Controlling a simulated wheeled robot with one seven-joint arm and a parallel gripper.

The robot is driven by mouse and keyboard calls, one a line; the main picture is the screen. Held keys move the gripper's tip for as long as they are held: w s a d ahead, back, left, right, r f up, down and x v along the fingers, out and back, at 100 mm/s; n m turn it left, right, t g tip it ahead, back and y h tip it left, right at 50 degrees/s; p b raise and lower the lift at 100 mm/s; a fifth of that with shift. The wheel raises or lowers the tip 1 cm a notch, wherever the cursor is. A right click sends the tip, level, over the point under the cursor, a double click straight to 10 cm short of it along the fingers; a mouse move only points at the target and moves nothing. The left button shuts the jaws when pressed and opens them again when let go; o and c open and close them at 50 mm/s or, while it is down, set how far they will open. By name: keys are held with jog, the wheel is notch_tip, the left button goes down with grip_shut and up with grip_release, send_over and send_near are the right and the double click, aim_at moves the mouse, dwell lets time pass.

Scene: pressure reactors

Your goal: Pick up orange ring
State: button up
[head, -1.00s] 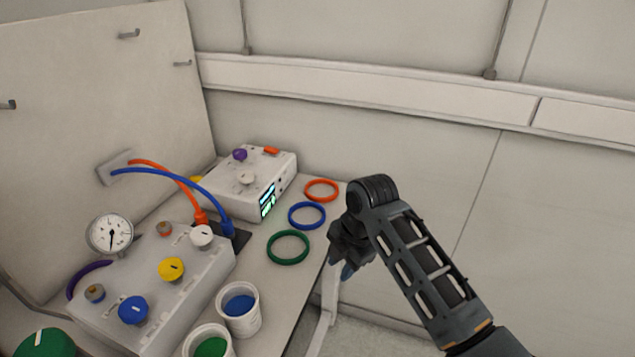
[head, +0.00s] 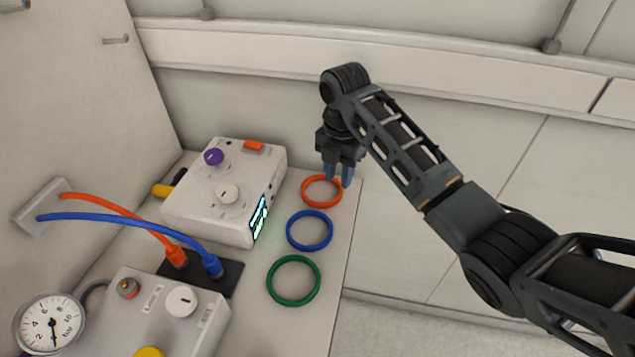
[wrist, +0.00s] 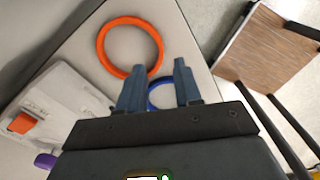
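The orange ring (head: 322,191) lies flat on the light bench top, at the far end of a row of three rings. My gripper (head: 338,180) points down over the right part of the orange ring, and its fingertips overlap the ring in the head view. In the wrist view the gripper (wrist: 158,85) is open, with a clear gap between its two blue-grey fingers. The orange ring (wrist: 103,62) shows there beyond the left fingertip, with nothing between the fingers but bench and part of a blue ring. Whether the fingers touch the ring cannot be told.
A blue ring (head: 309,247) and a green ring (head: 293,302) lie nearer on the bench. A white control box (head: 208,215) with knobs stands left of the rings. The bench edge (head: 348,240) runs close on their right. The wall is behind.

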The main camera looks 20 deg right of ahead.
aim_at(337, 197)
notch_tip(337, 197, down, 7)
jog(key=shift+w+d+r+p, duration=0.1)
jog(key=shift+d+r+p, duration=0.1)
jog(key=shift+p, duration=0.3)
jog(key=shift+a, duration=0.1)
jog(key=shift+c, duration=0.3)
grip_shut()
